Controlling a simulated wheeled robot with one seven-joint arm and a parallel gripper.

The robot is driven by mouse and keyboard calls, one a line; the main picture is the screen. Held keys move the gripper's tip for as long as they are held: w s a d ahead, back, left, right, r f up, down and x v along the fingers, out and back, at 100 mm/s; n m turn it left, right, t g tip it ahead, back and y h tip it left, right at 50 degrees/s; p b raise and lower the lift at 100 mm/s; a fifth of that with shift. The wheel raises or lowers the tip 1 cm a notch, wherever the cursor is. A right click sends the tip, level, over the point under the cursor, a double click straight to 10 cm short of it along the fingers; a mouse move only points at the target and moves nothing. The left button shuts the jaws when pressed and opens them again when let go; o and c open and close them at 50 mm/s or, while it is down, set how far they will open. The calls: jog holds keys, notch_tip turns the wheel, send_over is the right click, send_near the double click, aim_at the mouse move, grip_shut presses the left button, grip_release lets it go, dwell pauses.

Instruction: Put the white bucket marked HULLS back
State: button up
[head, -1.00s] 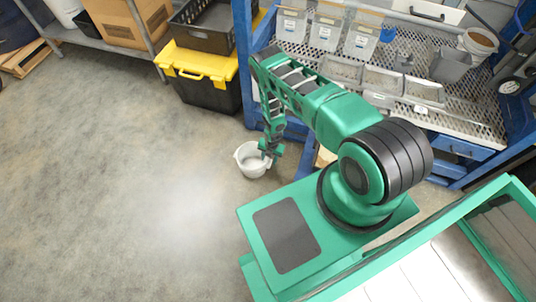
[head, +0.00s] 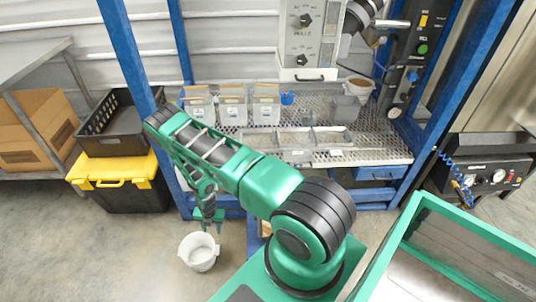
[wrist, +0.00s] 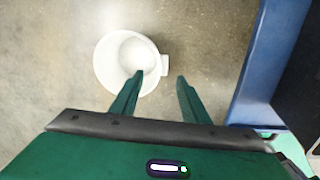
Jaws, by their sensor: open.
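A white bucket (head: 200,262) stands upright on the concrete floor, left of my base. In the wrist view the bucket (wrist: 103,62) is seen from above and looks empty, with a small tab on its right side. No HULLS marking can be read on it. My gripper (head: 212,226) points down just above the bucket's back right rim. In the wrist view my gripper (wrist: 160,78) is open with nothing between its fingers. The left finger overlaps the bucket's lower right rim there, and the tab lies just beyond the fingertips. I cannot tell whether they touch.
A blue-framed bench (head: 374,148) with a mesh top holds several bins, a grey container (head: 345,108) and a white pail with brown contents (head: 359,86). A blue post (wrist: 262,60) stands right of the bucket. A yellow-lidded black tote (head: 125,196) is at left. Floor in front is clear.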

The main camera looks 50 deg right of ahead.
jog(key=w+d+r+m, duration=0.2)
jog(key=d+r+m, duration=0.1)
jog(key=r, duration=0.8)
jog(key=w+d+r+m+h, duration=0.1)
jog(key=d+r+m, duration=0.25)
jog(key=r, duration=0.65)
jog(key=w+d+r+m, duration=0.2)
jog(key=r+m, duration=0.2)
jog(key=r, duration=0.7)
jog(key=s+d+r+m, duration=0.1)
jog(key=s+r+m, duration=0.1)
jog(key=r, duration=0.4)
jog(key=s+d+r+m, duration=0.2)
jog(key=s+r, duration=0.1)
jog(key=r, duration=0.3)
jog(key=s+r+m, duration=1)
jog(key=s+r, duration=0.6)
jog(key=r, duration=0.2)
jog(key=s+a+r+m, duration=0.1)
jog(key=s+m, duration=0.3)
jog(key=s, duration=0.4)
jog(key=s+a+r+m, duration=0.2)
jog(key=s+r+m, duration=0.1)
jog(key=s, duration=0.6)
jog(key=shift+a+r+m+g+y, duration=0.3)
jog(key=shift+r+m+y, duration=0.1)
jog(key=shift+r, duration=0.45)
